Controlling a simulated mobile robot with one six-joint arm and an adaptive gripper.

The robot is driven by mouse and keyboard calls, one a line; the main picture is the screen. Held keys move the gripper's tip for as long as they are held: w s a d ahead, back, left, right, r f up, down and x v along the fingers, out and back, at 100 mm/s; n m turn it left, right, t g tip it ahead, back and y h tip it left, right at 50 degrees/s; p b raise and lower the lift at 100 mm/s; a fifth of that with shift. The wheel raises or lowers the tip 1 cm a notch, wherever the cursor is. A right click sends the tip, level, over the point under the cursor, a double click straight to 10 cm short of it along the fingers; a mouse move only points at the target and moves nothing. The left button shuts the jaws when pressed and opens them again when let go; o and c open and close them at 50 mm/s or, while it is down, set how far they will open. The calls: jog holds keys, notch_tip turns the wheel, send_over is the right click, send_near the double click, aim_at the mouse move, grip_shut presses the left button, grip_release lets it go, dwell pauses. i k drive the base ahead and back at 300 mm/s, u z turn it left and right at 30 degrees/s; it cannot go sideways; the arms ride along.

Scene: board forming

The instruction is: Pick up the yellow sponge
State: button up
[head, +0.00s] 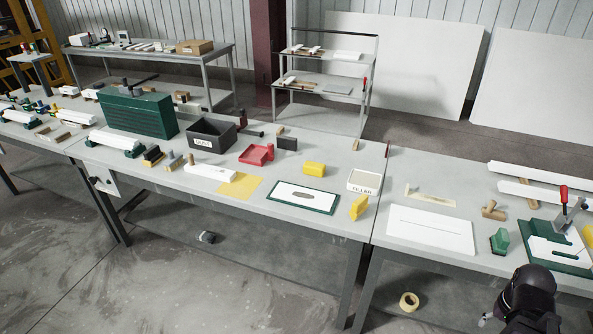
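A small yellow block (314,169) that looks like the sponge lies on the grey workbench, behind a green-edged board with a white top (320,193). A second yellow piece (359,207) stands upright at that board's right end, near the bench's front edge. I cannot tell for sure what it is. Both are uncovered and nothing touches them from above. A dark part of my arm shows at the lower right, well apart from both yellow pieces. No gripper fingers can be made out.
A white FILLER box (363,182) stands right of the yellow block. A red tray (257,154) and a dark DUST bin (212,134) stand to its left. A flat yellow sheet (240,186) lies nearer the front. A tape roll (409,301) is below the right bench.

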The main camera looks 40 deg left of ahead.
aim_at(313, 168)
jog(key=u, duration=1.25)
jog(key=k, duration=0.9)
jog(key=i, duration=0.65)
